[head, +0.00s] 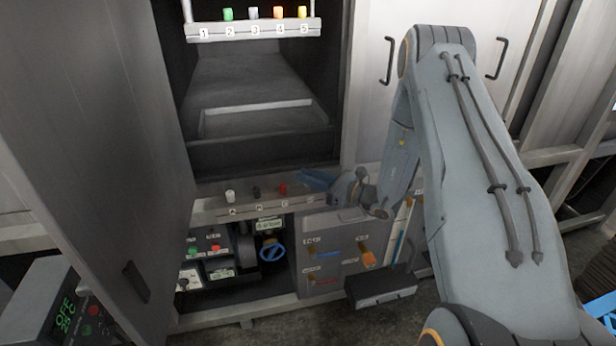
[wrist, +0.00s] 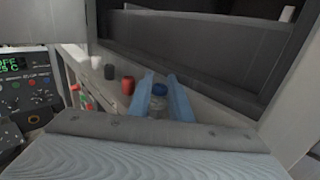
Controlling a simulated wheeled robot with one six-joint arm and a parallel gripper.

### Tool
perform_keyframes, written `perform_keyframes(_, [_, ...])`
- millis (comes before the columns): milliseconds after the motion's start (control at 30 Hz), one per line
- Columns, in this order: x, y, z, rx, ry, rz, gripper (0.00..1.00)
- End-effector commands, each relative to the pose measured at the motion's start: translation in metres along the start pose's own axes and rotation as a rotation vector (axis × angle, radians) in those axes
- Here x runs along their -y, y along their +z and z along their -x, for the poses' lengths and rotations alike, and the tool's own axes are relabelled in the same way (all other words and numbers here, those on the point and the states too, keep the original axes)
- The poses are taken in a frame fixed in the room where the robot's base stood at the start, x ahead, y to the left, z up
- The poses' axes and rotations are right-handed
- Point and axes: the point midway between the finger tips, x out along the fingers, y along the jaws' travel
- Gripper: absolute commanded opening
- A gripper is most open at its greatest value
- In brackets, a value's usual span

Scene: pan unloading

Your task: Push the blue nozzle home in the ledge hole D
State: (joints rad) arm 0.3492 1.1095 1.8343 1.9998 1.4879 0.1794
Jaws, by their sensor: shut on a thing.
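My gripper (head: 318,180) is at the right end of the ledge (head: 205,211), below the open chamber. Hole D is hidden by the gripper and nozzle. A white nozzle (head: 230,196), a black nozzle (head: 256,192) and a red nozzle (head: 283,189) stand along the ledge to the left.
An upper rack (head: 250,32) numbered 1 to 5 holds several coloured nozzles. A large open door (head: 90,120) stands at left. Below the ledge are a control panel (head: 205,262) and a blue valve wheel (head: 272,251). A display box (head: 65,315) is at lower left.

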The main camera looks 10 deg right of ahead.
Motion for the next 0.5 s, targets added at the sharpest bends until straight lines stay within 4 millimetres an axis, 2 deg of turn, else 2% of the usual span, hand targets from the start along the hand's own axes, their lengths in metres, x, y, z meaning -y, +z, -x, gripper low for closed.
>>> perform_keyframes(500, [0.0001,-0.0069,0.0,0.0,0.0,0.0,0.0])
